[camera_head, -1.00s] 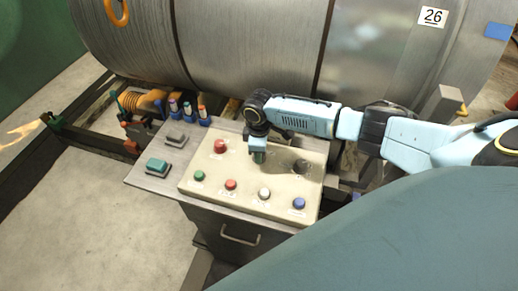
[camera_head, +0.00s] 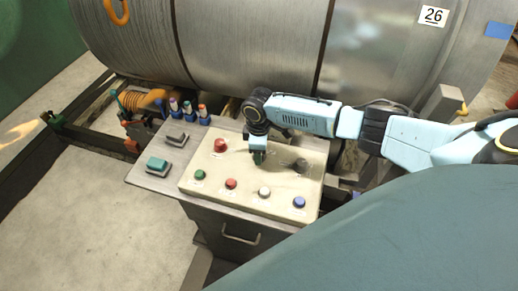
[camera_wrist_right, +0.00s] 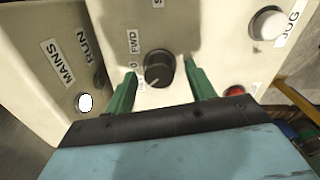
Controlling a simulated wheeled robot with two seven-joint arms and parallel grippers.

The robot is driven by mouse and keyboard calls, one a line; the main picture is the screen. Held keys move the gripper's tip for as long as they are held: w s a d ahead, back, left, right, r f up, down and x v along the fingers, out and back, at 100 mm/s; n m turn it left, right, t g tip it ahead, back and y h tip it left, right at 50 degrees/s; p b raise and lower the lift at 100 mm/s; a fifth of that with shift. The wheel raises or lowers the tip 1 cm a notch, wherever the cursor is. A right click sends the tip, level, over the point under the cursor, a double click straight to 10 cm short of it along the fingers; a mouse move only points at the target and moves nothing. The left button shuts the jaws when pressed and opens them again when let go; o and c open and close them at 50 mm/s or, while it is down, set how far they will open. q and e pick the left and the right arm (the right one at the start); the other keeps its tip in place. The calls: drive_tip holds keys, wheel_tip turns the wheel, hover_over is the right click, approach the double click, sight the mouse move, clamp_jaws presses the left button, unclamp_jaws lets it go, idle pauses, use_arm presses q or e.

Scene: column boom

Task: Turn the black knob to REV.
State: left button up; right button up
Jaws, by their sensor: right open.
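The black knob (camera_wrist_right: 158,70) stands on the cream panel between the fingers of my right gripper (camera_wrist_right: 158,88) in the right wrist view. Both green fingers are apart, one on each side of it, and I see gaps beside the knob. A pale mark shows on the knob's lower-left edge. The FWD label (camera_wrist_right: 133,40) is at its upper left, a 0 is at its left, and a label below that is partly hidden by the left finger. In the head view my right gripper (camera_head: 258,158) points down over the panel (camera_head: 240,203) and hides the knob. My left gripper is not seen.
A red button (camera_head: 220,146) is left of my gripper, and a dark round control (camera_head: 301,166) is right of it. Green, red, white and blue buttons line the front edge. A large steel drum (camera_head: 255,50) stands close behind the console.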

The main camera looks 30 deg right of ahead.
wheel_tip(320, 180, up, 13)
drive_tip(key=shift+s, duration=0.2)
drive_tip(key=shift+a, duration=0.15)
idle(0.5)
